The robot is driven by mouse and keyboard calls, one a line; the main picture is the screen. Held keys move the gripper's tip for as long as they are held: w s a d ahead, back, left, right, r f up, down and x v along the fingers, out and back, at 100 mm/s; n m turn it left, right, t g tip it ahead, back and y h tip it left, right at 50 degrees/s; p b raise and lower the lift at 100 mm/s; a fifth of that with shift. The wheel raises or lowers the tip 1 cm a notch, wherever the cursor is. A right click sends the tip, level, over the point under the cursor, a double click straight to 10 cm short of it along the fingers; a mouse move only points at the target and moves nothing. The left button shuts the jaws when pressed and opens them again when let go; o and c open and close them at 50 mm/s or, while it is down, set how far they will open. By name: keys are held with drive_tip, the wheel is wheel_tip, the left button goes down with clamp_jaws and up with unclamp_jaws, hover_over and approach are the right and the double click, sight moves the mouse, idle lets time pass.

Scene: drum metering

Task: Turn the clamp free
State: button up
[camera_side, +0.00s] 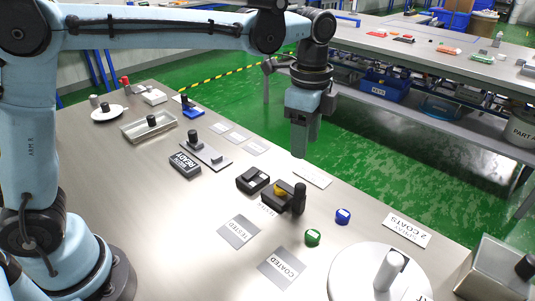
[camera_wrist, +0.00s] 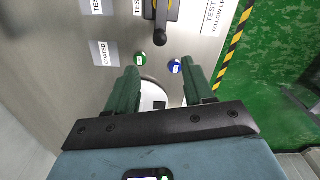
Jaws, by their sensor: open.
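The clamp (camera_side: 296,200) is a dark fixture with an upright round-ended lever, standing on the steel bench in the side view. A yellow piece (camera_side: 280,189) sits in it. In the wrist view the clamp's dark lever (camera_wrist: 161,25) shows at the top edge, its knob end toward me and yellow behind it; the rest is cut off. My gripper (camera_side: 299,153) hangs above the bench in the side view, fingers down, apart from the clamp. In the wrist view my gripper (camera_wrist: 160,68) has its two green fingers spread with nothing held between them.
A green-marked piece (camera_side: 313,237) and a blue-marked piece (camera_side: 343,215) stand near the clamp. A dark block (camera_side: 252,180) is just left of it. A white round plate (camera_side: 345,262) with a post and a metal box (camera_side: 485,288) are at front right. Flat labels lie around.

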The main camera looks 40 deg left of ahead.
sight(301, 185)
wheel_tip(301, 185, down, 12)
idle(0.6)
clamp_jaws()
